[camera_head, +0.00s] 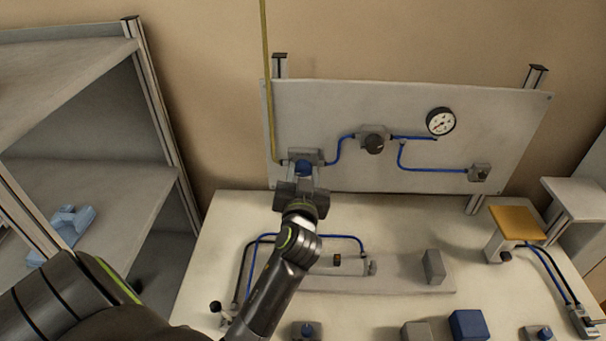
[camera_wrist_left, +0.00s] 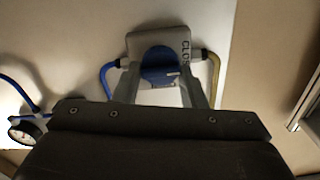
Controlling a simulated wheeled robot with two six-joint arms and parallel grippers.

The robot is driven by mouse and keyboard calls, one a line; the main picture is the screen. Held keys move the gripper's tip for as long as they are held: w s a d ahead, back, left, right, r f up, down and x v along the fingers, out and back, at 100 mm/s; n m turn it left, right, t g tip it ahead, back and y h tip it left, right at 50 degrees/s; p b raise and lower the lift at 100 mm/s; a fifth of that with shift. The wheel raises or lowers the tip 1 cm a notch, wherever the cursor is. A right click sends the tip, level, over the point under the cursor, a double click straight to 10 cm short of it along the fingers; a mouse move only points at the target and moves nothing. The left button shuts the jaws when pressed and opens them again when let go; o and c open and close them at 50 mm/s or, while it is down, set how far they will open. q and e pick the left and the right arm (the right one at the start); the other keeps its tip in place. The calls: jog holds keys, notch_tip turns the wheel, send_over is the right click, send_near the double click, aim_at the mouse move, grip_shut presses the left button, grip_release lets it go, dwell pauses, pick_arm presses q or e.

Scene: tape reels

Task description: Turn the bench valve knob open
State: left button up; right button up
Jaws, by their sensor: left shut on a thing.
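The blue valve knob (camera_head: 303,167) sits on a grey valve block at the left of the upright panel, with a yellow line and a blue tube joined to it. In the left wrist view the blue knob (camera_wrist_left: 158,62) lies between my two fingers, in front of the grey valve block (camera_wrist_left: 140,42). Letters on the block, partly cut off, read like "CLOS". My left gripper (camera_head: 302,178) is shut on the knob; its fingers also show in the left wrist view (camera_wrist_left: 161,85). The knob's lower part is hidden by the gripper. My right gripper is not in view.
The grey panel (camera_head: 330,105) also carries a round black fitting (camera_head: 374,143), a gauge (camera_head: 441,121) and blue tubing. The bench below holds a cylinder assembly (camera_head: 345,265), a blue block (camera_head: 468,325) and a yellow-topped box (camera_head: 514,222). A shelf unit (camera_head: 152,95) stands at left.

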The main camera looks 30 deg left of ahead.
pick_arm(q)
jog(key=shift+m, duration=0.5)
jog(key=shift+m+p, duration=0.3)
jog(key=shift+p, duration=0.05)
jog(key=m+p, duration=0.1)
jog(key=m, duration=0.1)
jog(key=shift+d+m, duration=0.1)
jog(key=shift+m, duration=0.2)
jog(key=m+p, duration=0.2)
jog(key=m, duration=0.2)
jog(key=shift+w+m, duration=0.1)
jog(key=shift+m, duration=0.2)
jog(key=m+p, duration=0.2)
jog(key=m, duration=0.3)
jog(key=m+p, duration=0.1)
jog(key=m, duration=0.2)
jog(key=shift+f+p, duration=0.1)
jog(key=shift+p, duration=0.2)
jog(key=shift+m, duration=0.5)
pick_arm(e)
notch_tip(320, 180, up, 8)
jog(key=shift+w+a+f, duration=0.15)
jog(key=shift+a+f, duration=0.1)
